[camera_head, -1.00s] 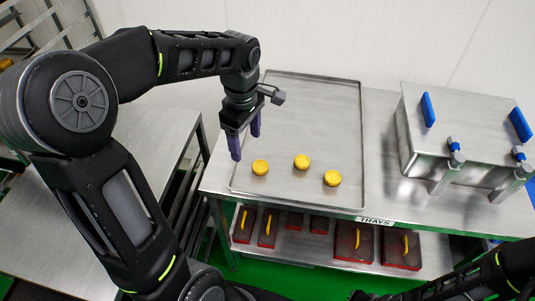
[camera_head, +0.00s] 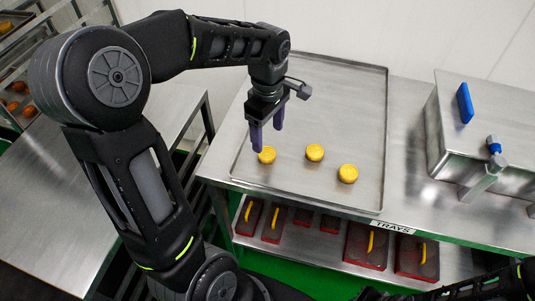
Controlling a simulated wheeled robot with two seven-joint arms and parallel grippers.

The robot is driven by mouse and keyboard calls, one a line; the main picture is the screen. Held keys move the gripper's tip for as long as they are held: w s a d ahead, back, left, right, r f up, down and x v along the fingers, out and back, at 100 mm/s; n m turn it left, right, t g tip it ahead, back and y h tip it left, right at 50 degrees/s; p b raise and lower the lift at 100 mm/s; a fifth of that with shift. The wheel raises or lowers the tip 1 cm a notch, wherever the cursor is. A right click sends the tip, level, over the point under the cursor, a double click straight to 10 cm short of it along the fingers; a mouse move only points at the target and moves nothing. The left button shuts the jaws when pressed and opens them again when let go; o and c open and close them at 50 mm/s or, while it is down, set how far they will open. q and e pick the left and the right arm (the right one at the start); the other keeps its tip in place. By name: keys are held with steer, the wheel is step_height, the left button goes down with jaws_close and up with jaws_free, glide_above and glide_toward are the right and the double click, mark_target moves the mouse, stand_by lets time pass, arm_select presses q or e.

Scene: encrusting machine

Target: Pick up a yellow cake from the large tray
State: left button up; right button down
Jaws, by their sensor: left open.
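Three yellow cakes lie on the large metal tray (camera_head: 345,88), near its front edge: a left cake (camera_head: 267,155), a middle cake (camera_head: 314,152) and a right cake (camera_head: 347,173). My left gripper (camera_head: 267,138) points down over the tray with its purple fingers apart and nothing between them. Its fingertips are close to the left cake and overlap its upper edge in the picture; I cannot tell the height between them. My right gripper is out of view; only part of my right arm shows at the bottom right.
A steel box (camera_head: 497,125) with blue handles stands right of the tray. Another steel table (camera_head: 60,195) is at the left. The tray's back is clear.

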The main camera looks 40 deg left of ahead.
mark_target(268, 153)
arm_select(q)
steer(key=shift+f, duration=1)
step_height(268, 153, down, 5)
steer(key=shift+f+p, duration=0.15)
steer(key=shift+p, duration=0.25)
steer(key=shift+c, duration=0.2)
steer(key=c, duration=1.4)
step_height(268, 153, up, 10)
steer(key=shift+r, duration=0.1)
